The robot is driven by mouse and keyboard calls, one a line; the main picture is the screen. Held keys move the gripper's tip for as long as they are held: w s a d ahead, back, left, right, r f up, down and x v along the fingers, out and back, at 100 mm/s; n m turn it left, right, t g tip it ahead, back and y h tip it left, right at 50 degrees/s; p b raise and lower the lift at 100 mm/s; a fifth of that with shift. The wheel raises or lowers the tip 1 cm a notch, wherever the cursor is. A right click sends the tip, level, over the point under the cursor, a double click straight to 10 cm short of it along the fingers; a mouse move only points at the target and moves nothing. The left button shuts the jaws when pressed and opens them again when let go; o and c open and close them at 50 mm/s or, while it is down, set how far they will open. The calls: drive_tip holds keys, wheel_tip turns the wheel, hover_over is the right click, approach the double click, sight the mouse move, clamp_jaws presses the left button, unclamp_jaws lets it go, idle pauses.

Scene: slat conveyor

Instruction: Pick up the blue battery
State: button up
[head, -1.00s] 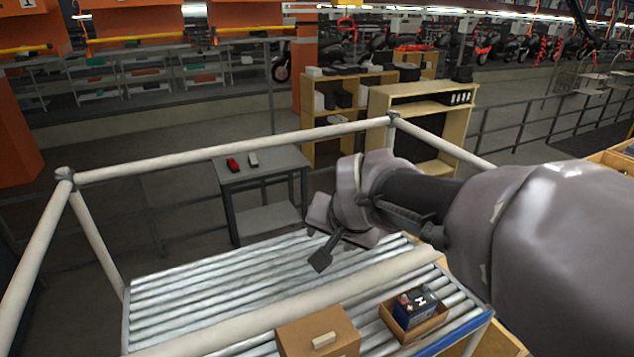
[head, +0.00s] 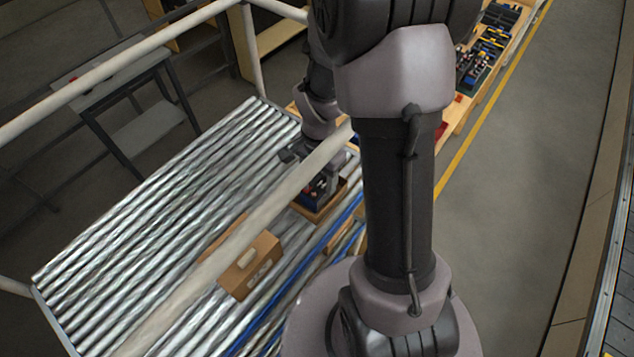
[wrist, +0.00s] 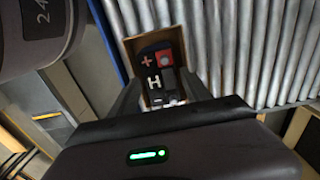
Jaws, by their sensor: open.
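The blue battery (head: 314,191) stands in a small open cardboard box (head: 325,211) on the rollers in the head view, partly hidden by my wrist and a pale rail. In the wrist view the battery's dark top (wrist: 156,62) shows a red plus mark and a white H, with the box wall (wrist: 133,47) around it. My gripper (wrist: 161,88) is open, its fingers spread to either side of the near end of the battery. Whether the fingers touch the battery or box, I cannot tell.
A closed cardboard box (head: 250,266) sits on the rollers left of the battery's box. The pale rail (head: 225,262) runs across the conveyor close to my wrist. The conveyor's left rollers (head: 150,235) are clear. A grey table (head: 112,75) stands beyond.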

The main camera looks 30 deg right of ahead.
drive_tip(key=f, duration=0.2)
drive_tip(key=shift+w+d+f, duration=0.1)
drive_tip(key=shift+w+f, duration=0.1)
drive_tip(key=shift+f, duration=0.25)
drive_tip(key=shift+s, duration=0.2)
drive_tip(key=shift+c, duration=0.7)
drive_tip(key=shift+w, duration=0.1)
clamp_jaws()
